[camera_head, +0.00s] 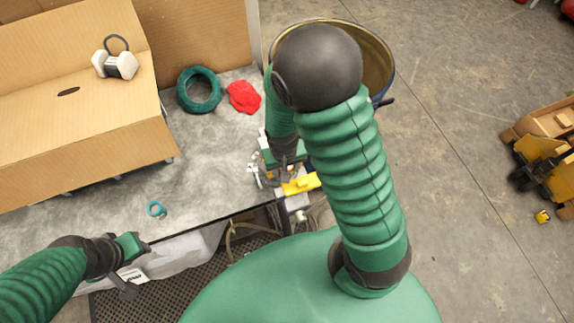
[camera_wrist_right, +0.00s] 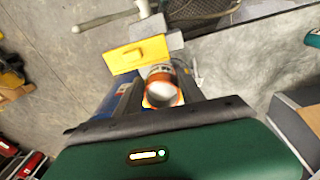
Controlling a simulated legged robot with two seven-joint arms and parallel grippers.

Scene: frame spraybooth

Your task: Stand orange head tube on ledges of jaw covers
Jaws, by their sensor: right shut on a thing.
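The orange head tube (camera_wrist_right: 160,78) is seen end-on in the right wrist view, between the fingers of my right gripper (camera_wrist_right: 161,84), which is shut on it. A yellow jaw cover (camera_wrist_right: 137,54) lies just beyond the tube; I cannot tell whether they touch. In the head view the yellow jaw cover (camera_head: 302,184) is at the bench's front right corner, beside my right gripper (camera_head: 285,166), which my arm partly hides. A second cover is not clearly visible. My left gripper (camera_head: 138,246) is over the bench's front edge at lower left, with no object seen in it.
A teal ring (camera_head: 156,209) lies on the grey bench (camera_head: 205,180). A green coil (camera_head: 199,90) and red cloth (camera_head: 244,96) lie farther back. A large cardboard box (camera_head: 85,130) fills the left. A drum (camera_head: 378,70) stands behind my right arm. Floor at right is mostly open.

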